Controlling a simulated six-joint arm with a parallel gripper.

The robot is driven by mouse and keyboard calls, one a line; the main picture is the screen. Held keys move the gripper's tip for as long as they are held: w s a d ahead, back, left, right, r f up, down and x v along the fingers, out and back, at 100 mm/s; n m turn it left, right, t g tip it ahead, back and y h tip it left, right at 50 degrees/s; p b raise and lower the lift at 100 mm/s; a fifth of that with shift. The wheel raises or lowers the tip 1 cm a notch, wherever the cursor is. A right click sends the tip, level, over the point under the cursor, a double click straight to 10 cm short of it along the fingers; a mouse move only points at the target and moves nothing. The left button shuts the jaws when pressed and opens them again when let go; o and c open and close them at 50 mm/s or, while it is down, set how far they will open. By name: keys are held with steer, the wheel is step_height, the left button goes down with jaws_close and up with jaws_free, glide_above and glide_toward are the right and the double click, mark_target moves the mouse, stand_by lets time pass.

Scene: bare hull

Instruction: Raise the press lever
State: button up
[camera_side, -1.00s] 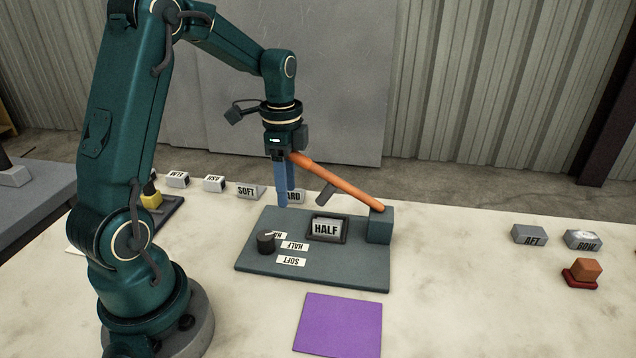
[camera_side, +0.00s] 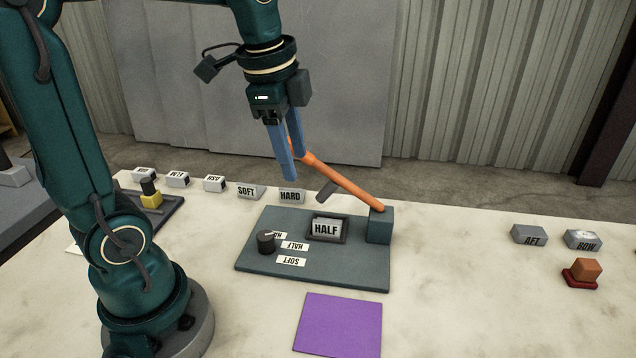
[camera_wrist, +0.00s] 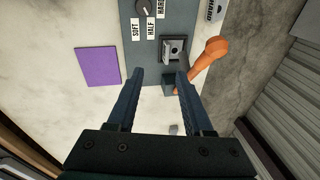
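The press lever is an orange bar (camera_side: 345,182) that slants up and left from a grey-teal block (camera_side: 380,226) on the press plate (camera_side: 330,265). A grey pad hangs under its middle. Its upper end is partly hidden behind my gripper (camera_side: 294,166) in the side view. In the wrist view, the lever's rounded orange end (camera_wrist: 216,47) shows to the right of my right finger. My gripper (camera_wrist: 160,75) is open, its two blue fingers apart with no object clasped between them. One finger is beside the lever's upper part; contact cannot be told.
A HALF block (camera_side: 326,228) sits in the plate's socket under the lever. A dark knob (camera_side: 266,241) with labels is at the plate's left. A purple mat (camera_side: 340,324) lies in front. Lettered blocks (camera_side: 291,196) line the back edge.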

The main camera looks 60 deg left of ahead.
steer(key=s+d+f+n+t, duration=0.3)
steer(key=s+d+n, duration=0.3)
steer(key=s+n, duration=0.2)
steer(key=shift+s+n+h, duration=0.3)
steer(key=shift+n, duration=0.2)
